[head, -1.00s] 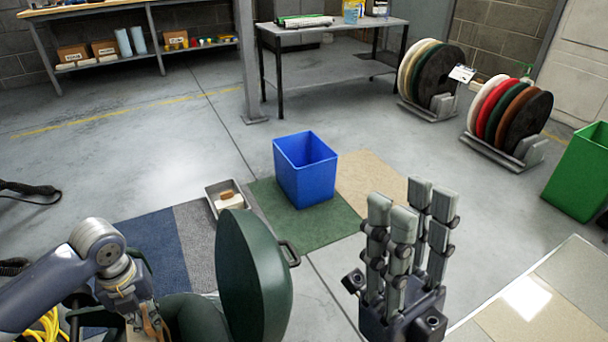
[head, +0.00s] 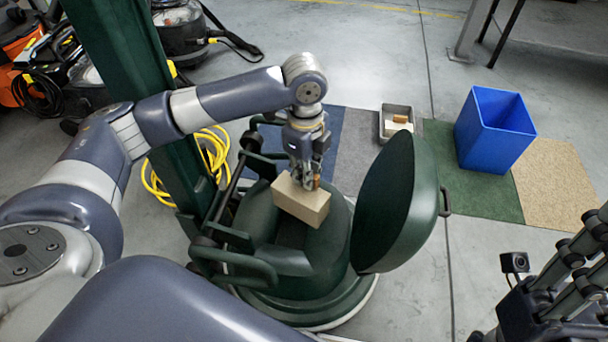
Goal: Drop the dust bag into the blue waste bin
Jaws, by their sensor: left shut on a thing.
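The blue waste bin (head: 494,132) stands upright on the carpet samples at the right of the head view, its open top facing up. My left gripper (head: 305,183) is shut on the dust bag (head: 300,203), a tan box-shaped bag. It holds the bag over the dark green floor machine (head: 290,280), whose lid (head: 392,200) stands open to the right. I cannot tell whether the bag still touches the machine. My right gripper (head: 575,275) is partly cut off at the right edge, its fingers apart and empty.
A grey tray (head: 396,122) with small blocks lies between the machine and the bin. Yellow cable (head: 213,150) lies on the floor left of the machine. The open lid stands between the bag and the bin. Vacuum cleaners stand at the upper left.

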